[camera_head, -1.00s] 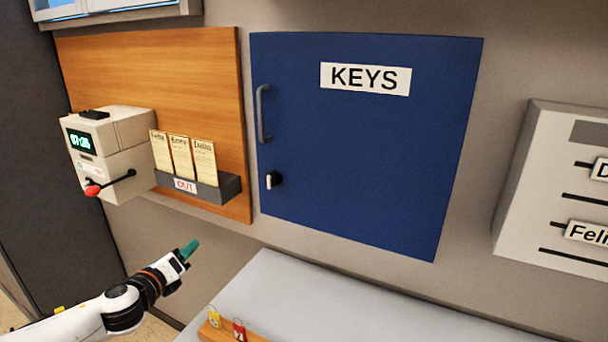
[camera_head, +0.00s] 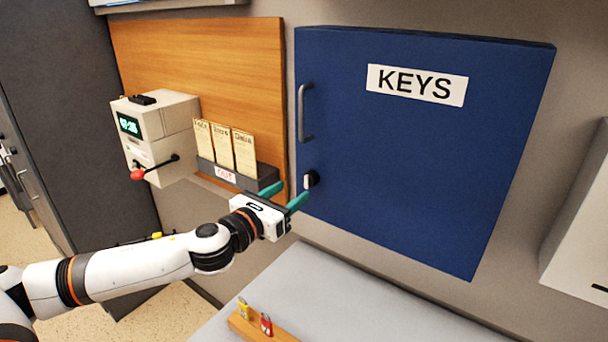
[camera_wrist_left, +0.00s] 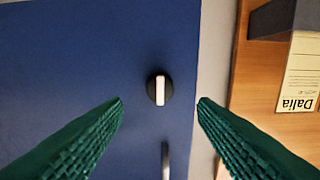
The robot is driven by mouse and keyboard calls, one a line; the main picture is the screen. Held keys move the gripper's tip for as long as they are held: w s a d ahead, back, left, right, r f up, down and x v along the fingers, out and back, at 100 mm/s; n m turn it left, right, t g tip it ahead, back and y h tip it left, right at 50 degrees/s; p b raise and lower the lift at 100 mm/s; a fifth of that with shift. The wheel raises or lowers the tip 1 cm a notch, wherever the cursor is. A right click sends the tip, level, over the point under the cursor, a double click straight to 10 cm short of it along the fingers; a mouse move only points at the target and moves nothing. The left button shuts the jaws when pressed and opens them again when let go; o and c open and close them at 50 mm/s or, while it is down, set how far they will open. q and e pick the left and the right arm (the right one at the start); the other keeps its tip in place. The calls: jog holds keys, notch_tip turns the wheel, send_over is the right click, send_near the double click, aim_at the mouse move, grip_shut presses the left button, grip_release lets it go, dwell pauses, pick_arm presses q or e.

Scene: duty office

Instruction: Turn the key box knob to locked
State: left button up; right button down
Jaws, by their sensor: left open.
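The blue key box (camera_head: 420,150) with a KEYS label hangs on the wall, its door shut. Its knob (camera_head: 311,179) is a black disc with a white bar, low on the door's left side, below the grey handle (camera_head: 304,112). In the left wrist view the knob (camera_wrist_left: 159,89) lies ahead between the two green fingers, its white bar upright in that picture. My left gripper (camera_head: 284,194) is open and empty, just short of the knob, with its fingertips apart from it. My right gripper is not in view.
A rack of time cards (camera_head: 228,148) and a time clock (camera_head: 154,137) with a red-knobbed lever are left of the box. Below is a grey tabletop (camera_head: 350,300) with a wooden block (camera_head: 250,326) bearing padlocks. A pale board (camera_head: 580,220) is at right.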

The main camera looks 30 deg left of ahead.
aim_at(305, 181)
pick_arm(q)
jog(key=w, duration=0.2)
jog(key=w+p, duration=0.1)
jog(key=w, duration=0.1)
jog(key=w+d, duration=0.1)
jog(key=w, duration=0.1)
jog(key=shift+p, duration=0.4)
jog(key=shift+a, duration=0.1)
jog(key=c, duration=1)
